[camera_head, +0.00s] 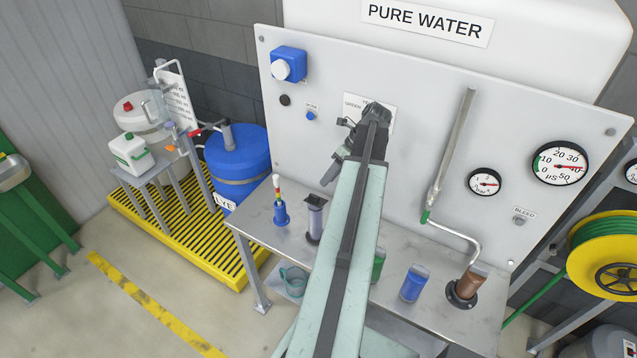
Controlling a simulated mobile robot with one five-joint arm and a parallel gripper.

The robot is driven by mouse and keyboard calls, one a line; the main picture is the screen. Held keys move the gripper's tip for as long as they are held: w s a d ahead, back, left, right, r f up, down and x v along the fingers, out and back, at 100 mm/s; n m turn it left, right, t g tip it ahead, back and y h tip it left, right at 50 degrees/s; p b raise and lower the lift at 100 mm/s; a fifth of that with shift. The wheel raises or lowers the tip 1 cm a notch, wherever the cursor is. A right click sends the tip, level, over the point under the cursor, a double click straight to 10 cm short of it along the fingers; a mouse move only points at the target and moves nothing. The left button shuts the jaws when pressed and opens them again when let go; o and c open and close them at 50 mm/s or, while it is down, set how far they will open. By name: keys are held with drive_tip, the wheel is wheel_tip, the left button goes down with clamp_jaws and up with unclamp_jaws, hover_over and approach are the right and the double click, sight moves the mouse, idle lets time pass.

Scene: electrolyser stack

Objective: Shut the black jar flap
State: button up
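A grey-purple jar (315,218) with a dark foot stands on the bench (262,218), left of my arm. Right of my arm stand a green jar (379,264), partly hidden, a blue jar (412,286) and a brown jar (470,282) in a black ring-shaped holder. My gripper (330,174) hangs in front of the white panel, above and slightly right of the grey-purple jar, apparently apart from it. Its fingers are too small and dark to read.
A blue holder with a striped stick (281,212) stands at the bench's left end. A bent grey pipe (452,160) comes down the panel (420,100) right of my arm. A teal mug (293,280) sits below the bench top. Floor at left front is clear.

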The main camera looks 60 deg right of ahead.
sight(317, 197)
drive_tip(key=b+x, duration=0.7)
drive_tip(key=x, duration=0.1)
drive_tip(key=shift+f, duration=0.1)
drive_tip(key=shift+c, duration=0.3)
clamp_jaws()
